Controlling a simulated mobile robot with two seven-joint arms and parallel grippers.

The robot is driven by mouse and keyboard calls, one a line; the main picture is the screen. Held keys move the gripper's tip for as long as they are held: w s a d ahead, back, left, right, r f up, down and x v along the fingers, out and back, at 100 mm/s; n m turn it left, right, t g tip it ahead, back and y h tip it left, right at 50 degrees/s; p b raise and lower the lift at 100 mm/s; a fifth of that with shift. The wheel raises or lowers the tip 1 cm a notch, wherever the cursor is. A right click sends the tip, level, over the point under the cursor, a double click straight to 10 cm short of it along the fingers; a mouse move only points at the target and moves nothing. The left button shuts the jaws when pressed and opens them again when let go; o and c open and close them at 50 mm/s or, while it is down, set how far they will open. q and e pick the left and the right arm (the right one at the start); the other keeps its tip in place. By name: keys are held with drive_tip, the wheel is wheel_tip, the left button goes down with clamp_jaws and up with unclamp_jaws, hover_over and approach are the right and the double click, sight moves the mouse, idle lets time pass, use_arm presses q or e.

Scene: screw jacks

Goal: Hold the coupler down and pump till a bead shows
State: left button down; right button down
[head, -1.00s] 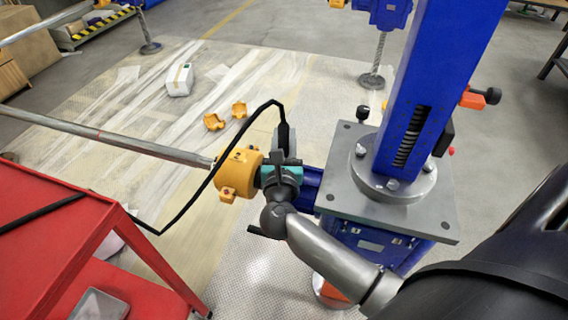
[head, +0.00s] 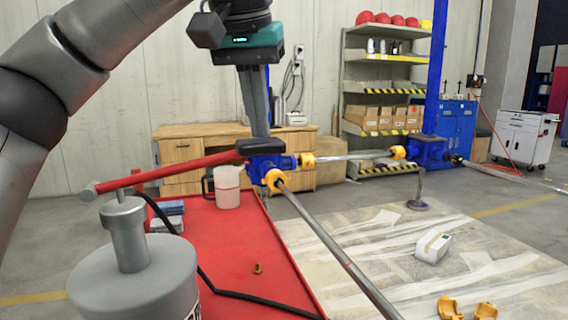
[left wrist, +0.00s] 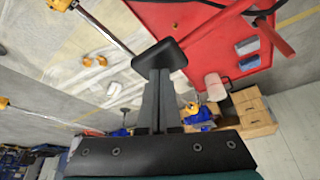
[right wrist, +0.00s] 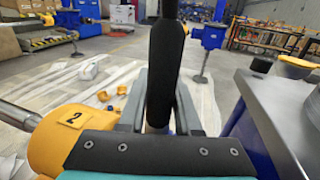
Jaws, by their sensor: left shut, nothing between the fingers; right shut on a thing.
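The grease pump (head: 135,275) is a grey drum at the lower left of the head view. Its red lever (head: 190,168) runs nearly level to a black grip (head: 262,147). My left gripper (head: 257,122) is shut and empty, pointing down with its fingertips at this grip. The left wrist view shows the same grip (left wrist: 160,55) at the fingertips; exact contact is unclear. In the right wrist view my right gripper (right wrist: 160,100) is shut on the upright black coupler (right wrist: 165,65), beside a yellow cover (right wrist: 65,135) marked 2. The coupler's lower end is hidden and no bead is visible.
A white box (head: 433,247) lies on the floor sheet.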

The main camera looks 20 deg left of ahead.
sight(257, 155)
drive_tip(key=shift+f, duration=0.1)
use_arm(q)
wheel_tip(257, 155, down, 8)
drive_tip(key=shift+r, duration=0.15)
idle(0.4)
idle(0.6)
drive_tip(key=shift+r, duration=4.45)
drive_tip(key=shift+r, duration=0.1)
drive_tip(key=shift+r, duration=2.4)
use_arm(e)
drive_tip(key=c, duration=0.5)
unclamp_jaws()
drive_tip(key=shift+s, duration=0.1)
